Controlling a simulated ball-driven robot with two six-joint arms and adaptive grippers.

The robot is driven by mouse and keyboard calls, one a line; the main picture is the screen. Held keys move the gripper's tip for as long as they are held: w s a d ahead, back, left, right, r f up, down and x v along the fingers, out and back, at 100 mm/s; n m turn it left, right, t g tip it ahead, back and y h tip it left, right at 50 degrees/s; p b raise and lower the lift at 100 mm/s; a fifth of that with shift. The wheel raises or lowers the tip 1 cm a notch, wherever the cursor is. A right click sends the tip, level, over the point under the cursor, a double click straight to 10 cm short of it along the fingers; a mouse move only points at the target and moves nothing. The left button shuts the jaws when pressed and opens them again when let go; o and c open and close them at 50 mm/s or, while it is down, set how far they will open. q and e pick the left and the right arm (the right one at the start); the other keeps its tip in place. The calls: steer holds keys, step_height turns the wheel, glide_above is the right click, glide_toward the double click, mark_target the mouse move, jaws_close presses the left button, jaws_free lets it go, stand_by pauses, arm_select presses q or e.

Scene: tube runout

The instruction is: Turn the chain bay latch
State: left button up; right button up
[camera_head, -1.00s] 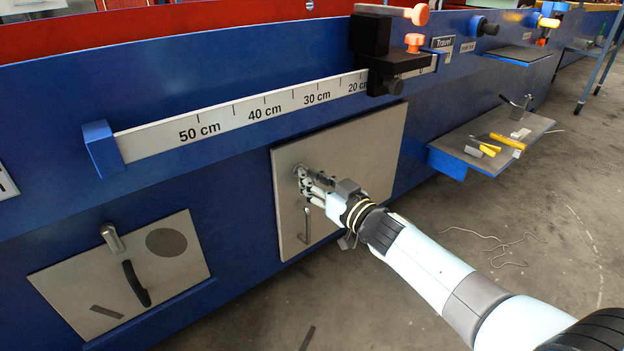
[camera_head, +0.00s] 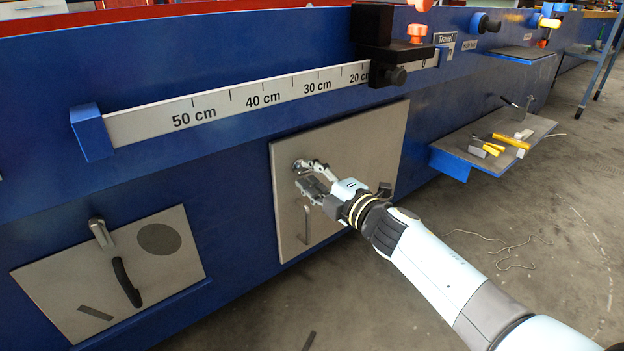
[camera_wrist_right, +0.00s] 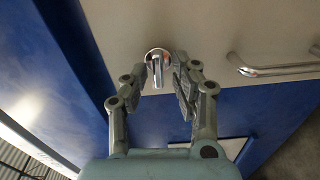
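A small metal latch (camera_wrist_right: 157,66) in a round fitting sits on a light grey panel (camera_head: 350,150) in the blue machine wall. In the wrist view its lever shows between the fingertips. My right gripper (camera_wrist_right: 160,78) is open, one finger on each side of the latch, with gaps showing on both sides. In the head view my right gripper (camera_head: 307,177) is at the panel's upper left and its fingers partly cover the latch. A bar handle (camera_wrist_right: 275,69) is fixed to the same panel. My left gripper is not in view.
A second grey panel (camera_head: 60,285) at left has a metal latch (camera_head: 100,232) and a black handle (camera_head: 126,280). A ruler (camera_head: 240,102) with a black slider block (camera_head: 385,62) runs above. A shelf (camera_head: 465,150) with tools juts out at right.

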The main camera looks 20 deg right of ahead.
steer(key=shift+o, duration=0.2)
steer(key=shift+r, duration=0.1)
steer(key=v, duration=0.6)
steer(key=shift+p, duration=0.4)
steer(key=v, duration=1.2)
